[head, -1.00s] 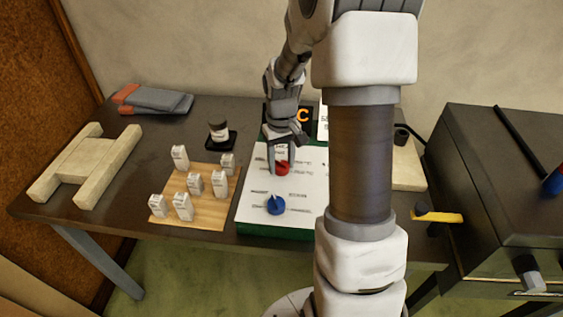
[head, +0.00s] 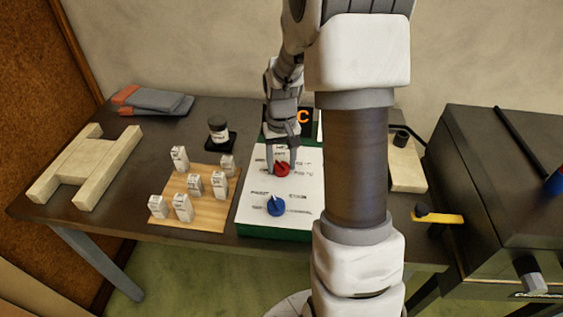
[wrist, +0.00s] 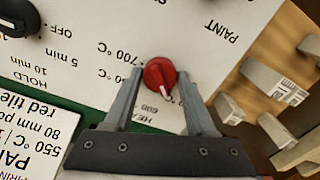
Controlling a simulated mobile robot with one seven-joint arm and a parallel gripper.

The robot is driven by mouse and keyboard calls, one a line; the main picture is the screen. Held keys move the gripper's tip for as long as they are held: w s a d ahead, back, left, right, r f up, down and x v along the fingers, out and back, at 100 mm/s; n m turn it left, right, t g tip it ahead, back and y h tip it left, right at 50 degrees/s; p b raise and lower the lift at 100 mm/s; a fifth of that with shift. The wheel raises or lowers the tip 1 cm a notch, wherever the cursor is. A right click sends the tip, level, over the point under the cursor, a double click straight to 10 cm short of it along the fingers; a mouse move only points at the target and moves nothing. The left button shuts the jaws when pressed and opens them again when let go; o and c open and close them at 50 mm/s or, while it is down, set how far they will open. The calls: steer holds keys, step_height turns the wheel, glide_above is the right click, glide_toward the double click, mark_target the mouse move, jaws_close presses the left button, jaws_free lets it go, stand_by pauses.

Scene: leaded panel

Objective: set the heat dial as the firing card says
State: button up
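The red heat dial (wrist: 160,75) sits on the white panel (wrist: 85,22), near the 700 °C and 600 labels in the wrist view. Its white pointer mark faces the lower part of that view, roughly towards the 600 print. My gripper (wrist: 160,78) has one finger on each side of the dial, with slim gaps, so it looks open around it. In the head view the gripper (head: 283,165) reaches down over the red dial (head: 282,170). The firing card (wrist: 30,148) is partly in the wrist view; it reads 550 °C, 80 mm and red tile.
A wooden board (head: 203,221) with several small labelled blocks stands left. A jar (head: 218,130) is behind it. A dark kiln-like box (head: 500,190) stands right.

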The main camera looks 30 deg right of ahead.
mark_target(282, 163)
steer(key=o, duration=0.3)
step_height(282, 163, up, 17)
steer(key=p, duration=0.2)
steer(key=shift+r, duration=0.2)
steer(key=shift+s, duration=0.1)
stand_by(0.6)
